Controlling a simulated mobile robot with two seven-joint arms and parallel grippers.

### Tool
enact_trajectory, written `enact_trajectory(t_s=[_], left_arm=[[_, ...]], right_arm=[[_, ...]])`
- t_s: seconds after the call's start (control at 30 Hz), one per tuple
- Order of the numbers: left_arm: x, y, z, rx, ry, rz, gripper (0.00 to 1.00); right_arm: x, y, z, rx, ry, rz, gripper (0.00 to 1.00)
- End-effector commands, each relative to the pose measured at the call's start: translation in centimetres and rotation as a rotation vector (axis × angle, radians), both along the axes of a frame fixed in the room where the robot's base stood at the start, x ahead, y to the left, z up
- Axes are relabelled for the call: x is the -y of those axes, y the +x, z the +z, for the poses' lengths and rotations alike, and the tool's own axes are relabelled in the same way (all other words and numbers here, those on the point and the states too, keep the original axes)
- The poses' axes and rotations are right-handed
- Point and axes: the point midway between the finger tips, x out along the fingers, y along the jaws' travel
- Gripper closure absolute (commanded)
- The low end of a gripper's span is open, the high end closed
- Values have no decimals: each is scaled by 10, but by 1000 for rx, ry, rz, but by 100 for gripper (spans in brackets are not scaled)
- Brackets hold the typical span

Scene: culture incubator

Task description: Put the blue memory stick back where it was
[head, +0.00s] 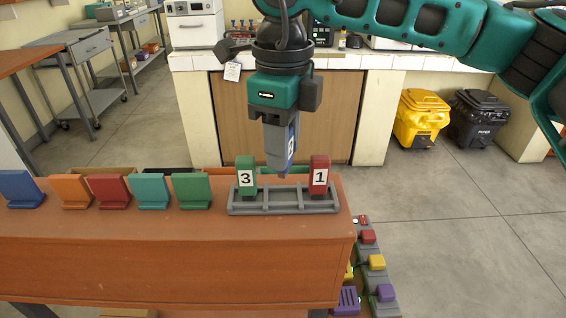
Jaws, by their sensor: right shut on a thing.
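My right gripper (280,160) points down above the grey rack and is shut on the blue memory stick (291,142). Only a strip of the stick's blue side and part of a white label show beside the grey fingers; the rest is hidden. The grey rack (284,209) lies on the brown table. A green stick marked 3 (246,177) stands upright at its left and a red stick marked 1 (319,176) at its right. The rack's middle, between them, has no stick in it. The gripper tips look just above or behind this middle part. My left gripper is out of view.
A row of coloured stands, blue (20,188), orange (70,190), red (109,190), teal (150,190) and green (191,190), stands left of the rack on the brown table (150,255). Coloured blocks (376,262) lie lower, beyond the table's right edge.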

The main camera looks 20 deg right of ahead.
Motion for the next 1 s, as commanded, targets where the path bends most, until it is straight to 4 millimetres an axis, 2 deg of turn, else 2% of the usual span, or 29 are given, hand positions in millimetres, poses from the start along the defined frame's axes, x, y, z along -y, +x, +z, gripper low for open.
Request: enact_trajectory(t_s=[0.23,0.63,0.67,0.9,1.0], left_arm=[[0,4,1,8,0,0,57],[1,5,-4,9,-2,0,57],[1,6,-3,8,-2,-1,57],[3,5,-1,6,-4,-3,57],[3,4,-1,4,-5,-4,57]], right_arm=[[1,0,-36,-2,-1,-1,100],[0,0,-43,-1,0,0,100],[0,0,-42,-1,-1,0,66],[0,0,-41,-1,-1,0,43],[0,0,-41,-1,-1,0,42]])
